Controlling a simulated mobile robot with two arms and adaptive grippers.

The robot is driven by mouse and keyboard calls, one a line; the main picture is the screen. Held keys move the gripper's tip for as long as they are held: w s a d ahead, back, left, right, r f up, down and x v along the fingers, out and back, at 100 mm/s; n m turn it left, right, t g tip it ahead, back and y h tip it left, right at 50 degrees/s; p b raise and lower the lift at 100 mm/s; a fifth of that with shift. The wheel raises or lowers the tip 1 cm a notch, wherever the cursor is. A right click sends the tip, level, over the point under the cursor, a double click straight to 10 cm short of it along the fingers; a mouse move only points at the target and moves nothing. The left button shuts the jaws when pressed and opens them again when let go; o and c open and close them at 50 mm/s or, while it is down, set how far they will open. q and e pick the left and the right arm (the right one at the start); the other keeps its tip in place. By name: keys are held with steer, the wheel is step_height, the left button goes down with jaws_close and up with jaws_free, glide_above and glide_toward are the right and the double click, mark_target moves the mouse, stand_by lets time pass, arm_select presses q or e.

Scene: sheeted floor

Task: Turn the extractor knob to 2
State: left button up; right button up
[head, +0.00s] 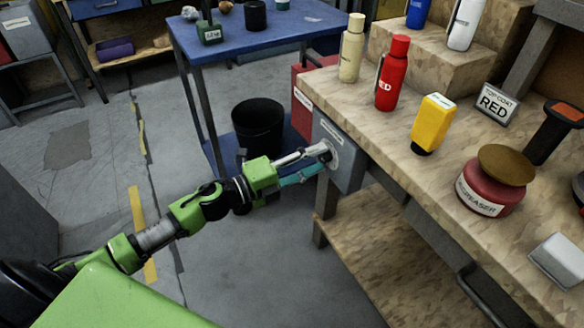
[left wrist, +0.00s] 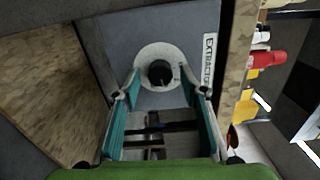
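The extractor box (head: 344,150) is grey and hangs on the end of the wooden workbench. In the left wrist view its face (left wrist: 201,20) carries a white EXTRACTOR label (left wrist: 209,58). The knob (left wrist: 160,73) is black and round, at the centre of a pale round dial (left wrist: 146,54). The dial's numbers are not readable. My left gripper (head: 321,162) is at the box face, its fingers spread. In the left wrist view the left gripper (left wrist: 161,88) faces the knob with a fingertip to each side; I cannot tell whether they touch it. My right gripper is not in view.
The workbench (head: 322,82) holds a red bottle (head: 392,75), a cream bottle (head: 351,50), a yellow bottle (head: 432,122) and a red degreaser jar (head: 490,188). A red box (head: 301,105) adjoins the grey one. A black bin (head: 258,128) stands behind my gripper.

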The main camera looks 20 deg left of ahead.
arm_select(q)
steer(key=v, duration=1.1)
stand_by(0.3)
